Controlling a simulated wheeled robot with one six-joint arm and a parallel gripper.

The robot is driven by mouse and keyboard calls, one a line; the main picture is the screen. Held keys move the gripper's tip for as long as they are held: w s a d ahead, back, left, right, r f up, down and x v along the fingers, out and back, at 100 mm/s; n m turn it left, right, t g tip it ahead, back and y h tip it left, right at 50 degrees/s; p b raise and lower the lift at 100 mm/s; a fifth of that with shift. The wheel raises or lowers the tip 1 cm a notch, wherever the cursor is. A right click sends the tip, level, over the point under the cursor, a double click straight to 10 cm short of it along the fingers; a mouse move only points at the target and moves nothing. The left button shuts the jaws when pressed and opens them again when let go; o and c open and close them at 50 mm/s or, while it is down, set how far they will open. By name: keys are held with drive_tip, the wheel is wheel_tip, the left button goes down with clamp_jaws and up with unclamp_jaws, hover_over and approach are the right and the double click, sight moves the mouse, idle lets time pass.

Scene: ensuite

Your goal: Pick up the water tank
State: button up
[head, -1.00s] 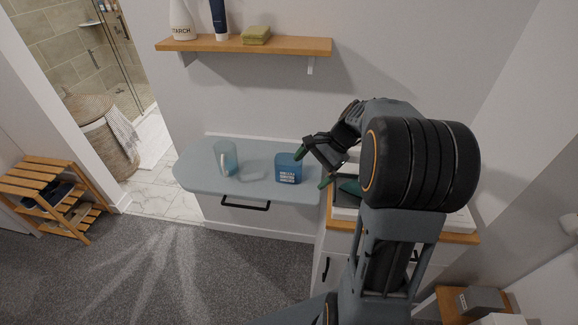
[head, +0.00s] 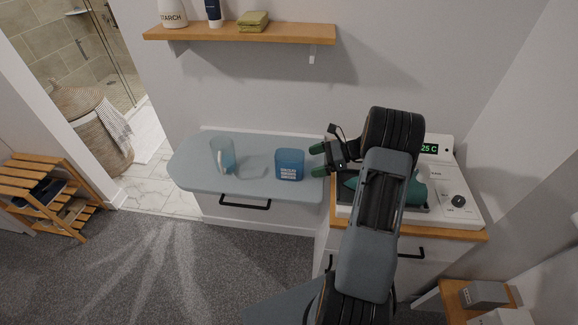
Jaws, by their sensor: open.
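The water tank (head: 289,165) appears to be the small blue container with white lettering, too small to read. It stands upright on the right part of the grey-blue ironing board (head: 196,175). My gripper (head: 317,160) is just to the right of the tank, its two green-tipped fingers apart and pointing left at it. The fingers look empty, and a small gap seems to remain between them and the tank. My arm reaches in from the lower right and covers part of the white steam station (head: 459,185) and the teal iron (head: 415,190) on it.
A clear jug (head: 222,156) with a handle stands left of the tank on the board. A wooden rack (head: 45,195) is at far left. The carpet in front is clear.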

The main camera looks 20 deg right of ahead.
sight(297, 166)
drive_tip(key=shift+p+x, duration=1.1)
drive_tip(key=shift+x, duration=2.4)
drive_tip(key=c, duration=1.1)
drive_tip(key=shift+r, duration=0.1)
drive_tip(key=shift+c, duration=0.4)
drive_tip(key=shift+r, duration=0.2)
